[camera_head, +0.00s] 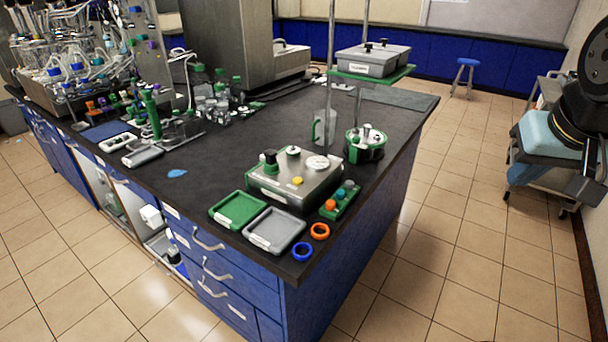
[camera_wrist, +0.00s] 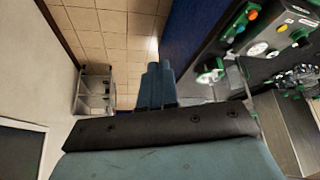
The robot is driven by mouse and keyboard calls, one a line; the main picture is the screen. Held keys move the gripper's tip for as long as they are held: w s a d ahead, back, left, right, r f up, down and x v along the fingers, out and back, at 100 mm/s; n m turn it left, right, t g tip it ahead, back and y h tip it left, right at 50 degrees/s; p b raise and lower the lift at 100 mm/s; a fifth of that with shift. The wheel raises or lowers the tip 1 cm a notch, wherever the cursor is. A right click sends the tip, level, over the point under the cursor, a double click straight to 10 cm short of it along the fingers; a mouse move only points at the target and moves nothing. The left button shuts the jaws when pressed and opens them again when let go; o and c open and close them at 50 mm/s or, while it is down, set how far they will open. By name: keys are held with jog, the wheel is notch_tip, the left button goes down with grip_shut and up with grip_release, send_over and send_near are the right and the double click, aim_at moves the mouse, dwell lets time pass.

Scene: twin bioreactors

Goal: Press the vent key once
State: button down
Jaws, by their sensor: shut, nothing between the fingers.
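No vent label is readable, so I cannot tell which key is the vent key. The strip (camera_wrist: 238,24) and the box (camera_wrist: 293,14) also show at the upper right of the wrist view. My gripper (camera_wrist: 158,68) is shut and empty, over the floor beside the bench, apart from the keys.
Around the keys are a green tray (camera_head: 220,222), a grey tray (camera_head: 290,236), orange (camera_head: 320,239) and blue (camera_head: 302,261) rings, a green-and-black pot (camera_head: 364,153) and a raised shelf (camera_head: 400,78) on posts. Floor (camera_head: 450,240) right of the bench is free.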

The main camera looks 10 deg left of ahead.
jog(key=w+a+t, duration=0.1)
jog(key=w+a, duration=0.4)
jog(key=w, duration=0.5)
jog(key=y, duration=0.6)
send_over(300, 181)
notch_tip(300, 181, down, 12)
jog(key=shift+r, duration=0.15)
jog(key=shift+f, duration=4.4)
